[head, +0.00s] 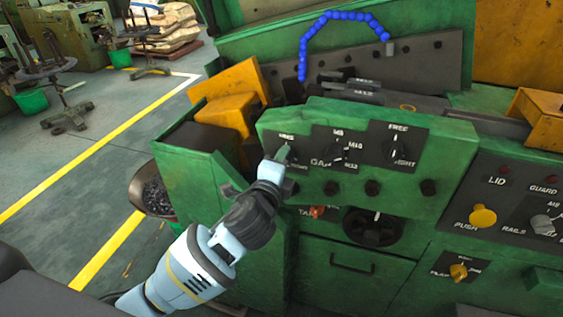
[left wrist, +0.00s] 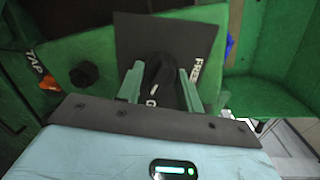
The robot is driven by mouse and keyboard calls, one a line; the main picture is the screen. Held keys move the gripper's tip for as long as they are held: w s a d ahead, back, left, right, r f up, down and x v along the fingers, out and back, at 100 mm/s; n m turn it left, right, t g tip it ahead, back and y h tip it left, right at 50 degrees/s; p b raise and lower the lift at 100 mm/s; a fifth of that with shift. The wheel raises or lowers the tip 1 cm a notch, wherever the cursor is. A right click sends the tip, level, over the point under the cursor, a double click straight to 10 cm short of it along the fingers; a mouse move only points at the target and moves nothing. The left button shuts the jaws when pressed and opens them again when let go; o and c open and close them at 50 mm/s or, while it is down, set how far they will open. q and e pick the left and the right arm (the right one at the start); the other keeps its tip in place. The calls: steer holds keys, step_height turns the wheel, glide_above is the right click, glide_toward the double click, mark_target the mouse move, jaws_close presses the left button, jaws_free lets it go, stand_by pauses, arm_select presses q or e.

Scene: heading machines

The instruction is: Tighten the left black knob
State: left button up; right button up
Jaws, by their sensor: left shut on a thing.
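The left black knob sits on a dark plate at the left end of the green front panel (head: 400,190). In the head view my left gripper (head: 282,154) reaches it from below left and mostly hides it. In the left wrist view the knob (left wrist: 157,72) stands between the two pale green fingers of my gripper (left wrist: 160,88), which are shut on it. The knob's exact turn angle is hard to tell. My right gripper is not in view.
A middle knob (head: 336,144) and a right knob (head: 397,146) share the panel. Below are small black knobs, an orange tap knob (head: 317,211) and a large black dial (head: 372,227). A yellow button (head: 482,217) is at right. Open floor lies left.

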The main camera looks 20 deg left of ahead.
arm_select(q)
steer(key=shift+m, duration=0.7)
steer(key=o, duration=1)
steer(key=s, duration=0.8)
steer(key=shift+r, duration=0.2)
steer(key=shift+w, duration=0.1)
